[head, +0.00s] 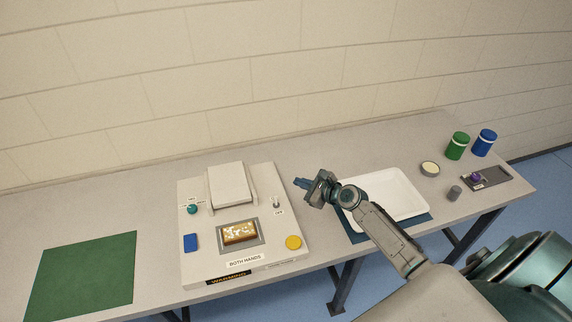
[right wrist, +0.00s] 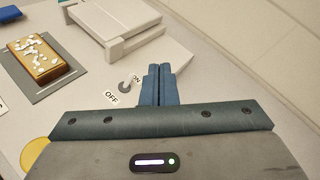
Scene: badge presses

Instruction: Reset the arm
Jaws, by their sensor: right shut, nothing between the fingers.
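My right arm comes in from the lower right in the head view. Its gripper (head: 301,183) is over the table just right of the badge press (head: 188,262), apart from the press's toggle switch (head: 276,202). In the right wrist view the blue fingers (right wrist: 160,84) are together with nothing between them. The toggle switch (right wrist: 125,86), with ON and OFF labels, lies just left of the fingertips. A brown-gold block with white flecks (head: 239,232) sits in the press's grey recess. The press's white raised plate (head: 230,182) is behind it. My left gripper is not in view.
A white tray (head: 415,208) stands behind my right forearm. Green (head: 457,146) and blue (head: 484,143) jars stand at the right. The press has a blue button (head: 191,242) and a yellow button (head: 293,242). A green mat (head: 85,270) lies bare at the left.

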